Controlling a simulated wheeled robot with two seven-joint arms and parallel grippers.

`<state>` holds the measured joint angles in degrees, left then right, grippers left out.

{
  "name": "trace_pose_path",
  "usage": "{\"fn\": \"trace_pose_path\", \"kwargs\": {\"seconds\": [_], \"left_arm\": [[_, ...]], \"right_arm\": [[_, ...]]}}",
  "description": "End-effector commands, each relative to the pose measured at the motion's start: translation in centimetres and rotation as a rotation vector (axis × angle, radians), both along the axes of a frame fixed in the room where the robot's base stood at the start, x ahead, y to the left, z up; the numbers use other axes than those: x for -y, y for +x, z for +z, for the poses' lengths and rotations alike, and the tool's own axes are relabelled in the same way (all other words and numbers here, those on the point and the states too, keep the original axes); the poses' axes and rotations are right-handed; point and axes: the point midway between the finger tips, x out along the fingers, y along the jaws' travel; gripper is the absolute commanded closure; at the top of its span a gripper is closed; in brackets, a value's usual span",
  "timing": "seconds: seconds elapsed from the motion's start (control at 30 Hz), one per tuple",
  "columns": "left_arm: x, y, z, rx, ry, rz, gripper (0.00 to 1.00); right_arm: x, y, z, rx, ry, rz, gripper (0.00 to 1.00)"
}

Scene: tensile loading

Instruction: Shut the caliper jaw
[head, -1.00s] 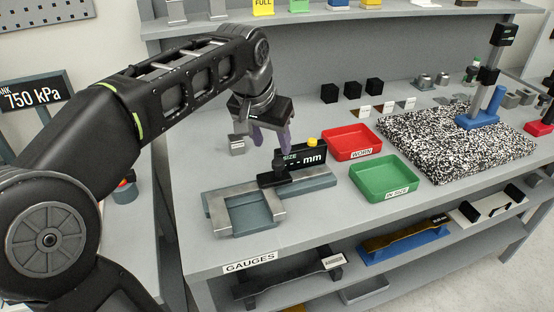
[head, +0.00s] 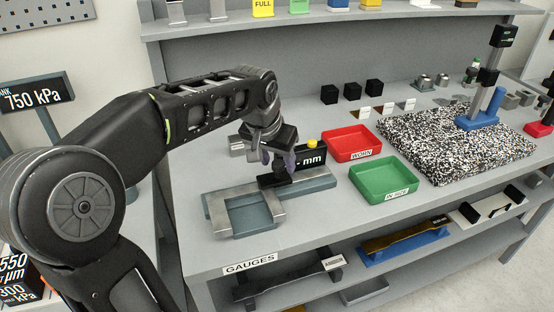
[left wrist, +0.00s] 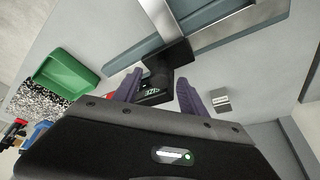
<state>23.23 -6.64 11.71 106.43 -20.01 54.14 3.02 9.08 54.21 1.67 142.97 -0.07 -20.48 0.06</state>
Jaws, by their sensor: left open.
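The caliper lies on the bench in the head view. It has a grey base (head: 308,189), metal jaws (head: 222,215) with a gap between them, a black slider block (head: 268,181) and a black display (head: 316,158) reading "- mm". My left gripper (head: 279,166) points down over the black slider and hides part of it and of the display. In the left wrist view its two purple fingers (left wrist: 157,92) are apart, with the black slider (left wrist: 170,62) between or just beyond their tips. I cannot tell whether they touch it. My right gripper is not in view.
A red tray (head: 348,134) marked "WORN" and a green tray (head: 368,190) stand right of the caliper. A speckled plate (head: 440,155) with a blue-based stand (head: 481,120) is farther right. A small metal block (head: 237,146) sits behind the caliper. Bench in front is clear.

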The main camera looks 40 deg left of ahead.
Motion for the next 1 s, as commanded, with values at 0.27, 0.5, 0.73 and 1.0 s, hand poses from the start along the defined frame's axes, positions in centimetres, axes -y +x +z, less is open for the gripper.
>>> {"fn": "trace_pose_path", "kwargs": {"seconds": [0.27, 0.5, 0.73, 1.0], "left_arm": [[0.0, 0.0, 0.0, 0.000, 0.000, 0.000, 0.68], [0.0, 0.0, 0.0, 0.000, 0.000, 0.000, 0.88], [0.0, 0.0, 0.0, 0.000, 0.000, 0.000, 1.00], [-2.0, -2.7, -0.1, -0.001, 0.003, 0.006, 1.00]], "right_arm": [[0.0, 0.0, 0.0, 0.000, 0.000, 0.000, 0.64], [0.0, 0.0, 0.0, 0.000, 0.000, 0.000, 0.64], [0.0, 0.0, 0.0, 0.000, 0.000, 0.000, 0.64], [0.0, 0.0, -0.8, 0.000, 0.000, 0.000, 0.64]]}}
